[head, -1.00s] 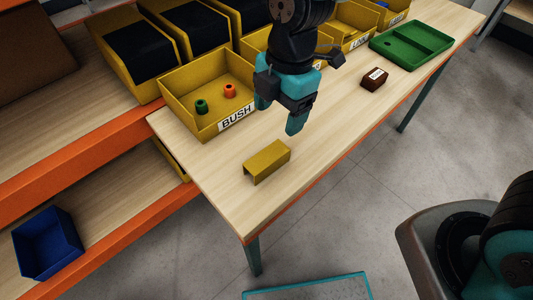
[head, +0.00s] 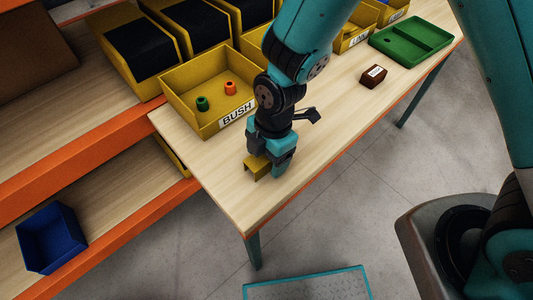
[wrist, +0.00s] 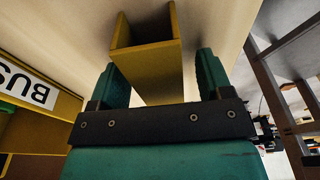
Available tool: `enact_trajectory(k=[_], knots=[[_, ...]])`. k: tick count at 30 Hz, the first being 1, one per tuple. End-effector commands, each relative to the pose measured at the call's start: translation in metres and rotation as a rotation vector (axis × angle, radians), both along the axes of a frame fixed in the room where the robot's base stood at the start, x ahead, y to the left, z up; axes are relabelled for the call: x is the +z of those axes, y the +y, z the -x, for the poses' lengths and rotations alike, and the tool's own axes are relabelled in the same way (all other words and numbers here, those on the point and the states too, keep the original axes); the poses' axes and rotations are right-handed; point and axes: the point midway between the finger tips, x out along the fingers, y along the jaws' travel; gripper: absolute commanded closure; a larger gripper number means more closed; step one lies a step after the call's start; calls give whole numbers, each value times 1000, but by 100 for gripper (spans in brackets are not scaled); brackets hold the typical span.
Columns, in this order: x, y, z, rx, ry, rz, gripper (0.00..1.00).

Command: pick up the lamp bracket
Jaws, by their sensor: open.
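The lamp bracket, a yellow U-shaped channel (head: 255,168), lies on the wooden table near its front left end. My gripper (head: 268,157) is pointed down over it and hides much of it in the head view. In the wrist view the bracket (wrist: 150,88) runs between the two teal fingers of my gripper (wrist: 162,75). The fingers are open, one on each side, with a gap showing beside the bracket on both sides. I cannot tell whether any part of my gripper touches it.
A yellow bin labelled BUSH (head: 190,113) stands just behind, holding a green and an orange bushing. A small brown box (head: 374,76) and a green divided tray (head: 411,40) lie farther right. The table's orange front edge (head: 310,178) is close. More yellow bins line the back.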

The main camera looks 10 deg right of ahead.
Motion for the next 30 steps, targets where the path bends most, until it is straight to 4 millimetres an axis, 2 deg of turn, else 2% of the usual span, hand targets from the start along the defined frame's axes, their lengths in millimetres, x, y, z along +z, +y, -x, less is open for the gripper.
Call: enact_trajectory(k=[4, 9, 11, 12, 23, 26, 30], knots=[[0, 0, 0, 0, -1, -1, 28], [0, 0, 0, 0, -1, -1, 67], [0, 0, 0, 0, -1, -1, 80], [0, 0, 0, 0, -1, -1, 84], [6, 0, -1, 0, -2, -2, 84], [17, 1, -1, -1, -4, -4, 84], [46, 1, -2, 0, -7, -6, 84]])
